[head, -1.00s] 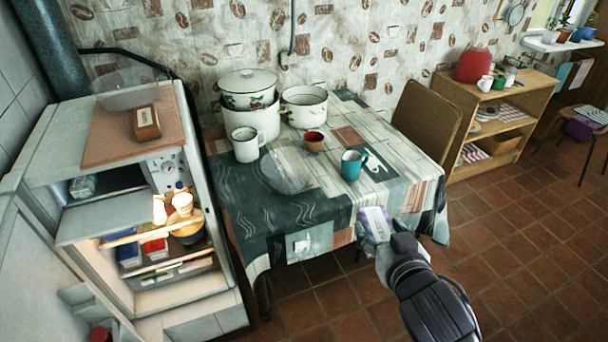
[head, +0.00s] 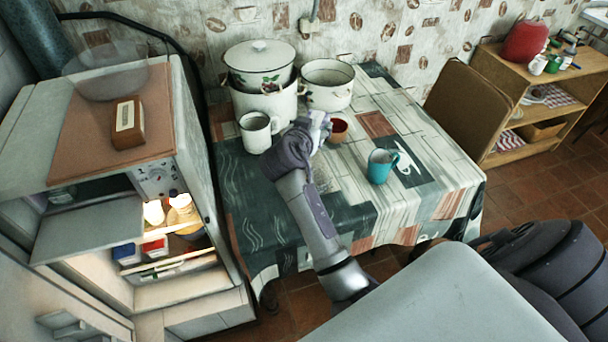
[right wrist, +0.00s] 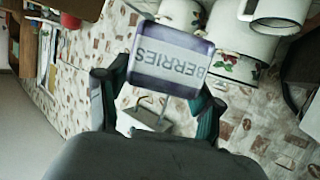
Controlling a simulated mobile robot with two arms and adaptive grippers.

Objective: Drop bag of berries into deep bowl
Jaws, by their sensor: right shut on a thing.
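My right gripper (head: 299,135) is shut on the bag of berries (head: 320,124), a pale and purple packet. In the right wrist view the bag (right wrist: 168,60) shows its BERRIES label between the two fingers (right wrist: 158,102). The gripper is over the table's back part, with the bag in front of the white pots and beside a small brown-red bowl (head: 339,131). A clear glass bowl (head: 104,72) stands on the fridge top at the left. I cannot tell which is the deep bowl. My left gripper is not in view.
White enamel pots (head: 259,100) (head: 329,84) stand at the table's back, with a white mug (head: 257,131) in front. A teal mug (head: 380,166) stands to the right. The open fridge (head: 190,170) is at the left. The table's right side is mostly clear.

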